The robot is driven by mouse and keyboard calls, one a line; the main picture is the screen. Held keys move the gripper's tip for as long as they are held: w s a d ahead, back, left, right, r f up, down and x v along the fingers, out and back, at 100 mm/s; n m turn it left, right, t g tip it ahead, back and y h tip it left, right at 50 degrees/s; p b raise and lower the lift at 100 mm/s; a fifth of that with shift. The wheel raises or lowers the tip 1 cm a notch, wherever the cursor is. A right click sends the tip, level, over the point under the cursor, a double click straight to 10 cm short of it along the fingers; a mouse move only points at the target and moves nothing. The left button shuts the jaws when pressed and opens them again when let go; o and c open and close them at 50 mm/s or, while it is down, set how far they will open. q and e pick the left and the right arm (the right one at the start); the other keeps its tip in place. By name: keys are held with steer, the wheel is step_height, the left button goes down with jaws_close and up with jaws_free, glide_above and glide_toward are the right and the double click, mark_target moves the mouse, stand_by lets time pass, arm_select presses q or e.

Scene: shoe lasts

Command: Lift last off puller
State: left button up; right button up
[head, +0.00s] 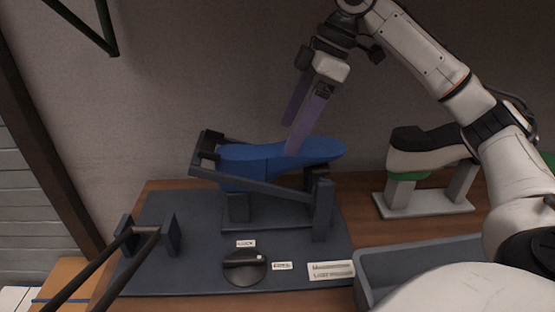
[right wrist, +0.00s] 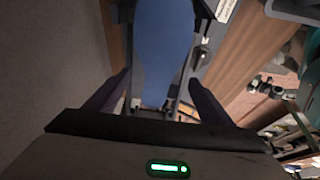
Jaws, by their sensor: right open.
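The blue last (head: 275,154) lies sole up on the dark puller (head: 265,190), between its side bars. My right gripper (head: 290,136) is above the last with its purple fingers pointing down, one in front of the last and one behind. In the right wrist view the last (right wrist: 163,50) lies between the two open fingers (right wrist: 158,100), with a gap on each side, so nothing is held. My left gripper is not in view.
A grey tray (head: 400,262) is at the front right. The puller's base plate (head: 190,265) carries a black knob (head: 245,268) and small labels. A bar handle (head: 125,262) sticks up at the left.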

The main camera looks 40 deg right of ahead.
mark_target(280, 148)
steer(key=x, duration=0.5)
steer(key=shift+f+b, duration=0.15)
steer(key=shift+b, duration=0.2)
steer(key=shift+w+a+f, duration=0.1)
steer(key=shift+w+f, duration=0.05)
steer(key=shift+f, duration=0.15)
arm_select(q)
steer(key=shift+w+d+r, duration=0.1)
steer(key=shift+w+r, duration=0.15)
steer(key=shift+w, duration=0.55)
arm_select(e)
steer(key=shift+c, duration=0.4)
steer(key=c, duration=1.4)
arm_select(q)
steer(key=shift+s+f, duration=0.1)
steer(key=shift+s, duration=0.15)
arm_select(e)
steer(key=shift+r, duration=0.2)
steer(key=shift+c, duration=0.5)
